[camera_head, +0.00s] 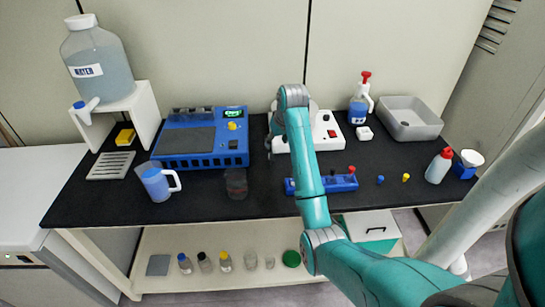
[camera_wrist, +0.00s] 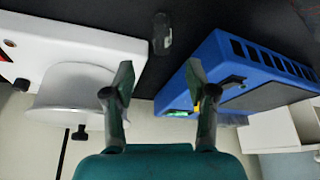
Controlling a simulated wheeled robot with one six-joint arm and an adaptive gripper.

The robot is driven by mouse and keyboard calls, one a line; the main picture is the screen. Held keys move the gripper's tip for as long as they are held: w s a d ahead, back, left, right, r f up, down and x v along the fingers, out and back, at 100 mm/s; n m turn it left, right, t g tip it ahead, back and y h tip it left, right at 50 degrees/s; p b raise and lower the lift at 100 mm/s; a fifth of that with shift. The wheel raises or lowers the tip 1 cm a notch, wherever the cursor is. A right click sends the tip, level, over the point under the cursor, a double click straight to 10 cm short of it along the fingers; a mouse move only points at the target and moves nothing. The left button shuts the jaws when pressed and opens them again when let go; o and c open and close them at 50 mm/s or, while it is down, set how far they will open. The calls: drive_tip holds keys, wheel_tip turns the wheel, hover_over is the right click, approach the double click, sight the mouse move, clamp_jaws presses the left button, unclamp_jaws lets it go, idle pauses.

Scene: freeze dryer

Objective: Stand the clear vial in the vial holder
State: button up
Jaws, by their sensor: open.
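A small clear vial (camera_wrist: 162,32) shows in the wrist view, on the black bench between the white machine and the blue device. A low blue block (camera_head: 335,184) in the head view looks like the vial holder. It has a red-topped piece at its right end, and my arm hides part of it.
The blue device (camera_head: 200,140) and the white machine (camera_head: 324,135) flank the vial; the machine also shows in the wrist view (camera_wrist: 80,60). Small blue (camera_head: 380,180) and yellow (camera_head: 405,177) pieces lie right of the block.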

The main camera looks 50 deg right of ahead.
sight(273, 153)
drive_tip(key=shift+x, duration=3.5)
drive_tip(key=shift+w+a, duration=0.1)
drive_tip(key=shift+w, duration=0.05)
drive_tip(key=c, duration=1)
drive_tip(key=shift+r, duration=0.1)
drive_tip(key=shift+r, duration=5)
